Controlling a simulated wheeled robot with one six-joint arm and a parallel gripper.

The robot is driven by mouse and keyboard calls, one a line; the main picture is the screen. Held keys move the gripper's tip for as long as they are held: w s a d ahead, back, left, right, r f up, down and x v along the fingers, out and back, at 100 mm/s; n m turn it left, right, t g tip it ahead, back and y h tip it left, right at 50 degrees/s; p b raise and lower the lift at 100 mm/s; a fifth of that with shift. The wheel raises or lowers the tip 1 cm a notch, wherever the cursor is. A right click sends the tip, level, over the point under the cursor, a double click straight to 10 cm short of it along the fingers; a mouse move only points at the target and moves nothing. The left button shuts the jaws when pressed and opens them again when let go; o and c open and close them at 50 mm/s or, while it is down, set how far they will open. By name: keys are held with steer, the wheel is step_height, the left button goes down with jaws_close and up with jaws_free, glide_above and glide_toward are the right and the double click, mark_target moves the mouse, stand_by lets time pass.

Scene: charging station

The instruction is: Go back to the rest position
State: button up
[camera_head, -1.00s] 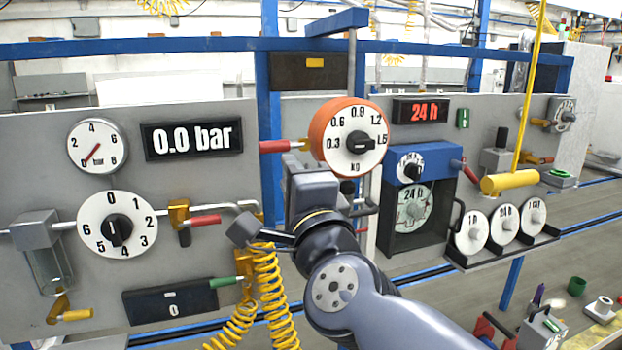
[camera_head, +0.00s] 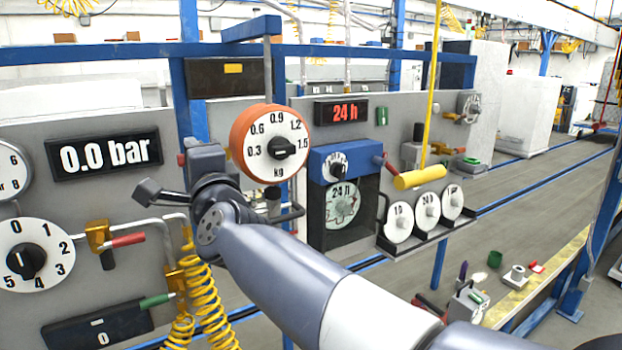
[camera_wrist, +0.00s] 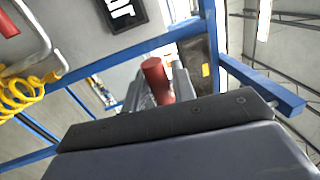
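My gripper (camera_head: 205,155) is at the end of my arm in the head view, in front of the panel and left of the orange kg dial (camera_head: 270,145). In the wrist view a red cylinder (camera_wrist: 156,80) stands upright between or just past the grey fingers (camera_wrist: 163,88). I cannot tell whether the fingers touch it or are closed on it. The dark gripper body fills the bottom of the wrist view.
The 0.0 bar display (camera_head: 105,155), a numbered knob (camera_head: 28,258), and a yellow coiled hose (camera_head: 205,295) are left of my arm. A blue timer box (camera_head: 340,165) and white discs (camera_head: 427,212) stand right. A blue beam (camera_wrist: 262,88) crosses near the gripper. Open floor lies at right.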

steer(key=shift+s, duration=0.1)
stand_by(0.3)
steer(key=b+v, duration=0.2)
steer(key=v, duration=0.9)
steer(key=p+x, duration=0.2)
steer(key=x, duration=0.9)
steer(key=shift+w, duration=0.2)
steer(key=shift+f+n, duration=0.3)
steer(key=shift+s+n+b, duration=0.1)
steer(key=shift+n+b, duration=0.2)
